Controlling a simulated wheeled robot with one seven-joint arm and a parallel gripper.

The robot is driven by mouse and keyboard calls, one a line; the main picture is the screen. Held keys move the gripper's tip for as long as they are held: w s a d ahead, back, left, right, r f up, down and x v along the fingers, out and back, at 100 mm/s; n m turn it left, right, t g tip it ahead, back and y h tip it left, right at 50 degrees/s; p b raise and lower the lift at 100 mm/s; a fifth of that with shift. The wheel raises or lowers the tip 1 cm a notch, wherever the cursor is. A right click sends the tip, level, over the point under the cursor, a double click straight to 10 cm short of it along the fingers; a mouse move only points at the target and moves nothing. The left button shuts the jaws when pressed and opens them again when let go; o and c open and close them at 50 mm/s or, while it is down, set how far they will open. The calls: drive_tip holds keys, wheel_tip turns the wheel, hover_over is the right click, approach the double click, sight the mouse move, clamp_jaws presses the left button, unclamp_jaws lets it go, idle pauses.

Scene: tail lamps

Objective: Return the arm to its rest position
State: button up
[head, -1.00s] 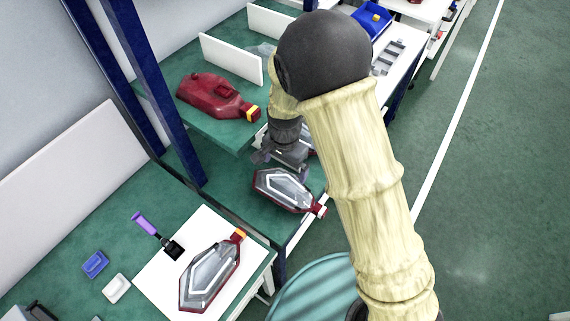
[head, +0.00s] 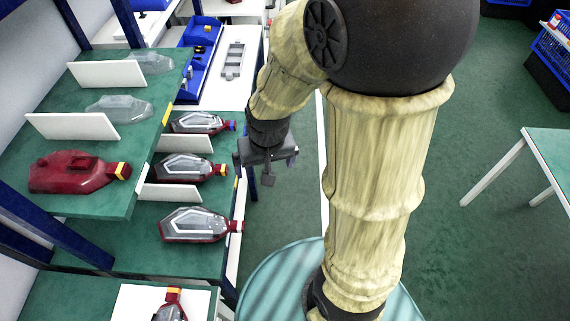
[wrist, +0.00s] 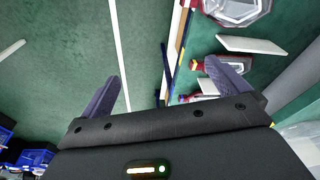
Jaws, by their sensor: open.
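My gripper (head: 268,172) is open and empty. It hangs over the aisle just right of the shelf edge, beside the tail lamps and apart from them. In the wrist view its two fingers (wrist: 165,82) are spread wide with floor between them. My arm rises from the bottom, bends at a black joint and comes down to the gripper. On the lower green shelf lie a near tail lamp (head: 198,225), a middle one (head: 188,168) and a far one (head: 197,122), each red with a clear and grey face.
The upper green shelf holds a red housing (head: 72,173), clear lenses (head: 118,108) and white dividers (head: 72,126). Another lamp (head: 170,312) is partly visible at the bottom. Blue bins (head: 203,45) stand farther back. A green-topped table (head: 552,150) is at right. The green floor (head: 480,240) is clear.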

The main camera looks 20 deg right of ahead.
drive_tip(key=shift+n, duration=0.4)
drive_tip(key=s+d, duration=0.1)
drive_tip(key=d, duration=0.1)
drive_tip(key=s+d+r, duration=0.1)
drive_tip(key=s, duration=0.1)
drive_tip(key=shift+d+r, duration=0.15)
drive_tip(key=shift+d, duration=0.2)
drive_tip(key=shift+s, duration=0.1)
